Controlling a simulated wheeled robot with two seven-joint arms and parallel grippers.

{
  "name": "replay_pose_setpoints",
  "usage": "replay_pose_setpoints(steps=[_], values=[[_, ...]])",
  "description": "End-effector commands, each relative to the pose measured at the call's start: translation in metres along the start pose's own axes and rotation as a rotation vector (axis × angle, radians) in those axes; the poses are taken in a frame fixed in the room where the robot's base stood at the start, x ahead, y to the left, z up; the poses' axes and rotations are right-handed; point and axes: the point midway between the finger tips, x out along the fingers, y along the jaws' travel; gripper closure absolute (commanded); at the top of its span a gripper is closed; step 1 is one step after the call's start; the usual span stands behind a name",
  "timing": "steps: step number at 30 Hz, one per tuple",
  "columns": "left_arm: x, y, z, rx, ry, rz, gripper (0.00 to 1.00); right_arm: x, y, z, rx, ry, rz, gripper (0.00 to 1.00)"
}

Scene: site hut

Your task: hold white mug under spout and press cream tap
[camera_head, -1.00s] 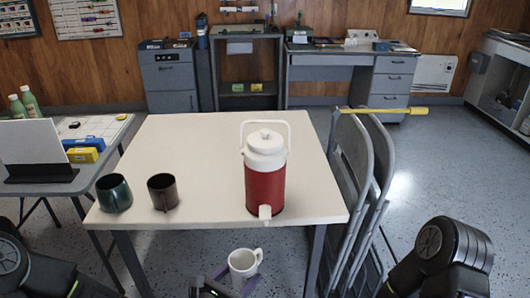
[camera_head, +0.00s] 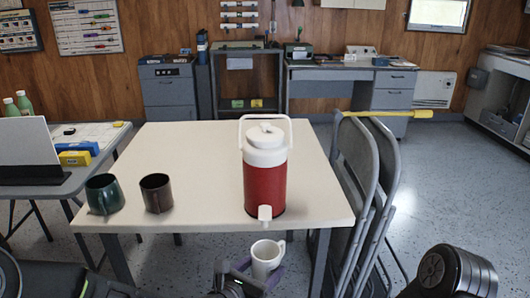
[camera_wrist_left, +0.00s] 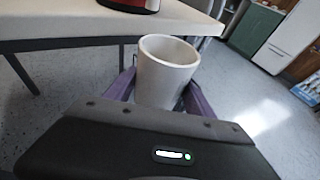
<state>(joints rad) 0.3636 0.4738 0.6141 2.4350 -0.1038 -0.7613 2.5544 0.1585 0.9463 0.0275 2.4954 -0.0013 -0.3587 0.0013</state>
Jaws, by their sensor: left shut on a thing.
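The white mug (camera_head: 266,257) is upright in my left gripper (camera_head: 256,272), whose purple fingers are shut on its sides. It is in front of the table edge and below the level of the spout. The left wrist view also shows the mug (camera_wrist_left: 166,72) between the fingers (camera_wrist_left: 160,92), with its inside partly visible. A red drinks jug (camera_head: 265,183) with a white lid and raised handle stands near the table's front edge. Its cream tap (camera_head: 265,213) faces me at the jug's base, above the mug. The right gripper is out of view.
A teal mug (camera_head: 105,194) and a dark brown mug (camera_head: 156,193) stand on the left of the cream table (camera_head: 205,150). Grey folded chairs (camera_head: 366,180) lean at its right side. A side table (camera_head: 50,180) stands at left. The table's middle is clear.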

Motion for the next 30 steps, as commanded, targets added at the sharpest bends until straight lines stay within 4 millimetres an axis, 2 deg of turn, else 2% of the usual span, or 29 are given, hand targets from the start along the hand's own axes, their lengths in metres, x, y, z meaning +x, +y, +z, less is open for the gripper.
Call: replay_pose_setpoints(steps=[6, 12, 28, 30], values=[[0.018, 0.014, 0.006, 0.0, -0.003, 0.003, 0.69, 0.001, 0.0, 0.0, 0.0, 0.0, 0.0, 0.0], [0.027, 0.019, 0.009, 0.0, -0.003, 0.002, 0.69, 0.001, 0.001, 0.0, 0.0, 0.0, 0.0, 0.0], [0.029, 0.02, 0.01, 0.001, -0.002, 0.002, 0.69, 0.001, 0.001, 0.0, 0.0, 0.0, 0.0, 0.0], [0.029, 0.02, 0.01, 0.001, -0.002, 0.002, 0.69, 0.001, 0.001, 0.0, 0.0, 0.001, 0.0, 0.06]])
